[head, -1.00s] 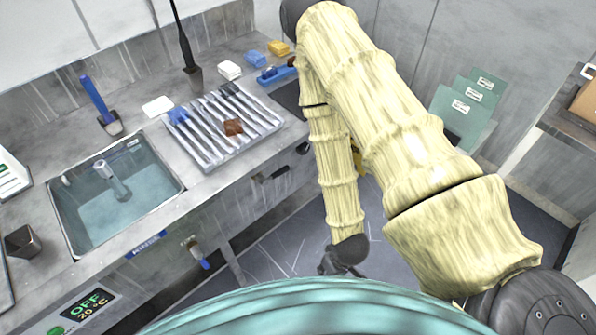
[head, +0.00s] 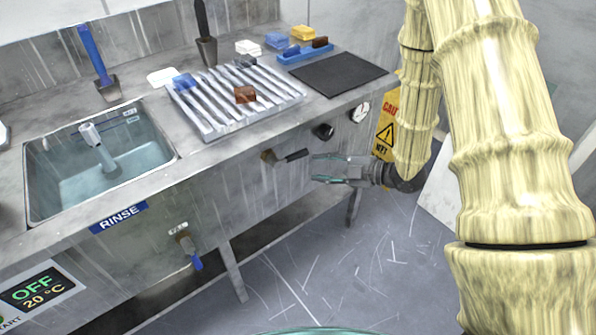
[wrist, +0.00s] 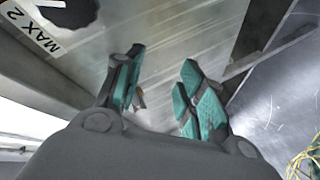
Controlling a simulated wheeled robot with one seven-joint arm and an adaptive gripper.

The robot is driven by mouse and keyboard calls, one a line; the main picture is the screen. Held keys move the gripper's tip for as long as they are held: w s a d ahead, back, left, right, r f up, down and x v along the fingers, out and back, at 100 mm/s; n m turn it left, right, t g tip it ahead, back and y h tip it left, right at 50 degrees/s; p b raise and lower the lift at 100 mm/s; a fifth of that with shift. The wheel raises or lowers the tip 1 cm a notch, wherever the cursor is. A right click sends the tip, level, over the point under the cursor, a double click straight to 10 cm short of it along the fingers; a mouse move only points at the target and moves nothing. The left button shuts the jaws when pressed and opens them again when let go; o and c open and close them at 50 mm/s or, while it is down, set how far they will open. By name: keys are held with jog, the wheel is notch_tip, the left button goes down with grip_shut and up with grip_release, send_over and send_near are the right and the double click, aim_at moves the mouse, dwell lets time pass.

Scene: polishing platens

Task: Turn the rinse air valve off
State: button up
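A valve with a brass body and a black lever (head: 292,156) is on the counter's front panel, below the ribbed rack; its lever points right, roughly level. A second valve with a blue handle (head: 195,261) hangs below the RINSE sign (head: 118,217), its handle pointing down and slightly right. I cannot read the small label by it. My gripper (head: 316,168) is open and empty, just right of the black lever's tip, with its fingers pointing left. In the wrist view my gripper (wrist: 162,58) shows its teal fingers apart, with a small brownish part (wrist: 140,98) beside the left finger.
A black knob (head: 323,131) and a round gauge (head: 360,111) sit on the panel above my gripper. A table leg (head: 232,271) stands below the counter. A yellow caution sign (head: 385,130) is behind my forearm. The floor in front is clear.

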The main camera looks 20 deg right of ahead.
aim_at(302, 156)
notch_tip(302, 156, up, 4)
jog(key=s+d+r+n+g+y+b, duration=0.1)
jog(key=s+d+n+g+y+b, duration=0.15)
jog(key=n+y+b, duration=0.45)
jog(key=w+a, duration=0.1)
jog(key=a, duration=0.2)
jog(key=w+a+n+h, duration=0.1)
jog(key=w+a, duration=0.1)
jog(key=a, duration=0.1)
jog(key=w+a+f+h, duration=0.1)
jog(key=w+a, duration=0.1)
jog(key=a, duration=0.1)
jog(key=shift+a, duration=0.15)
grip_shut()
